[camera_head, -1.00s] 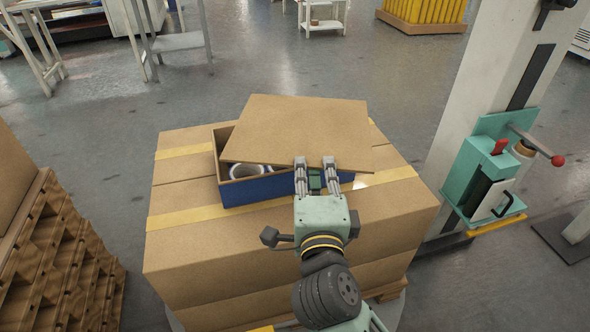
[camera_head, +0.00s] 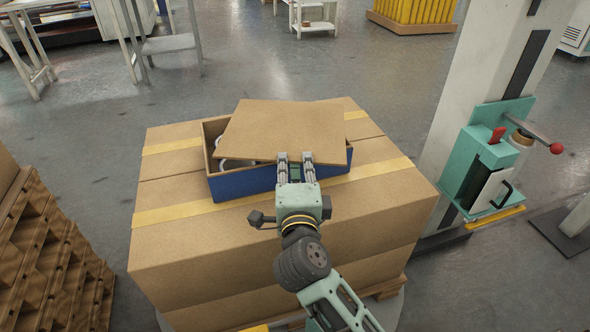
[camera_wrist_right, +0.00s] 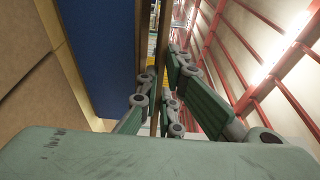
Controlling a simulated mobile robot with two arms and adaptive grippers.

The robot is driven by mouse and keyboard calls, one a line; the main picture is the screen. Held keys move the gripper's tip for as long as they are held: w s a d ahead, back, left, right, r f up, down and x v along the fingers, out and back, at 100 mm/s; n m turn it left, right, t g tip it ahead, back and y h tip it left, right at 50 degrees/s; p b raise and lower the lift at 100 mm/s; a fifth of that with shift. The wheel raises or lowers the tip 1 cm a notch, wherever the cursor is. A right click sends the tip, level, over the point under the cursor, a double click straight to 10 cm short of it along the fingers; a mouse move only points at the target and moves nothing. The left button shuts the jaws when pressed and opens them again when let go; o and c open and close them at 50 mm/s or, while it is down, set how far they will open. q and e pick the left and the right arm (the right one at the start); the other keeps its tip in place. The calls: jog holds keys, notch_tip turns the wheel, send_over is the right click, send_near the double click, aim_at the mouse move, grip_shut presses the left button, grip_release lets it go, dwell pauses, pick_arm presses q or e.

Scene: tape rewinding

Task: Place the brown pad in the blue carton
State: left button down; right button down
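The blue carton (camera_head: 240,183) sits open on top of a large brown box stack. The flat brown pad (camera_head: 285,128) lies across its opening, turned at an angle to the rim. It covers most of the opening, and only part of white rings inside shows at the left. My right gripper (camera_head: 295,158) is at the pad's near edge, above the carton's near wall. In the wrist view, the pad's thin edge (camera_wrist_right: 163,60) runs between the fingers, which look closed on it. The carton's blue wall (camera_wrist_right: 95,40) is beside them. My left gripper is out of view.
The taped brown box stack (camera_head: 220,245) gives free room around the carton. A teal device on a white column (camera_head: 490,165) stands at the right.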

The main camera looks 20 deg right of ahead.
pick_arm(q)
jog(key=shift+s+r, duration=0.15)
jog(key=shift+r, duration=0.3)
pick_arm(e)
jog(key=shift+f, duration=0.2)
jog(key=shift+f, duration=0.6)
jog(key=c, duration=1.9)
grip_release()
jog(key=shift+c, duration=0.2)
